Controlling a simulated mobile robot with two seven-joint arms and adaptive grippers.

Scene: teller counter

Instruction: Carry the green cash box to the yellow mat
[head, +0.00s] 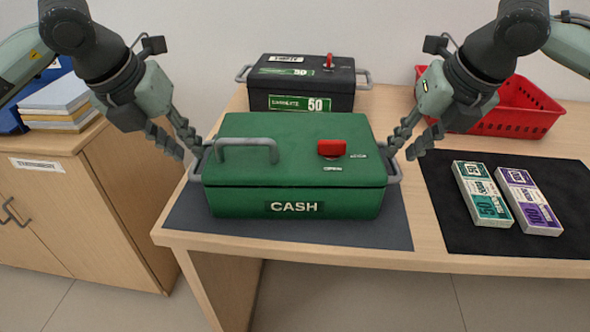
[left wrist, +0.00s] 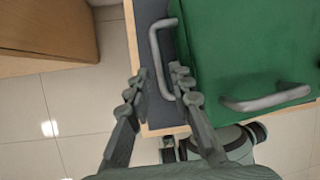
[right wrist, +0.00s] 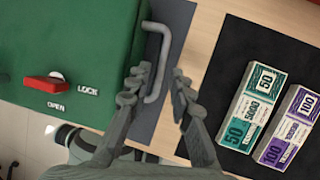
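The green cash box (head: 295,150), with a red knob and a grey top handle, sits closed on a dark grey mat (head: 400,225) on the desk. My left gripper (head: 187,152) is open at its left side handle, which shows between the fingers in the left wrist view (left wrist: 158,62). My right gripper (head: 403,153) is open at the right side handle, which lies between its fingers in the right wrist view (right wrist: 158,65). Neither gripper is closed on a handle. No yellow mat shows in any view.
A black box (head: 300,85) stands behind the cash box. A red basket (head: 510,115) is at the back right. Two banknote bundles (head: 482,194) (head: 529,201) lie on a black mat (head: 450,235). A wooden cabinet (head: 85,210) with books (head: 62,100) stands left.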

